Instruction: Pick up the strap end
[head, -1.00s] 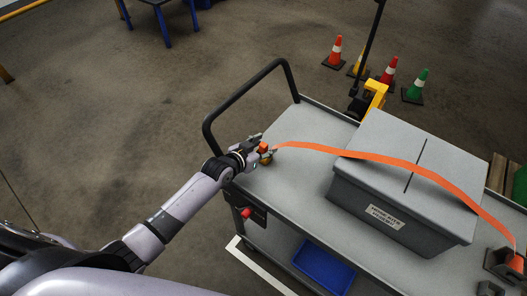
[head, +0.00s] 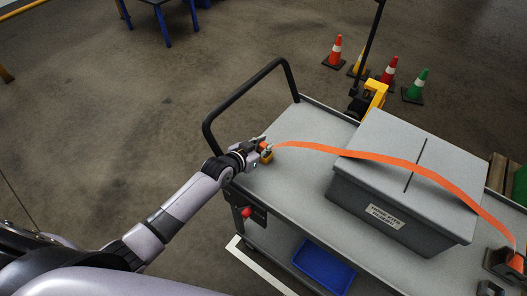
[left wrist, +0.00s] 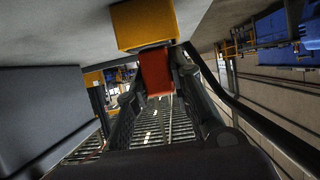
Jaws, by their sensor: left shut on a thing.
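The orange strap (head: 400,162) runs from the left end of the grey cart top, over the lidded grey box (head: 400,205), to a dark fitting (head: 505,263) at the right corner. Its free end is at my left gripper (head: 266,150), which is low over the cart's left end. In the left wrist view the orange-red strap end (left wrist: 155,72) lies between the fingers (left wrist: 158,66), beside a yellow block (left wrist: 143,24). The left gripper is shut on the strap end. The fingers partly hide the end in the head view. My right gripper is in neither view.
The cart's black handle (head: 252,90) rises behind the left gripper. A blue tray (head: 325,266) sits on the lower shelf. Cones (head: 388,72) stand on the floor behind the cart. Bare cart top (head: 300,175) lies between gripper and box.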

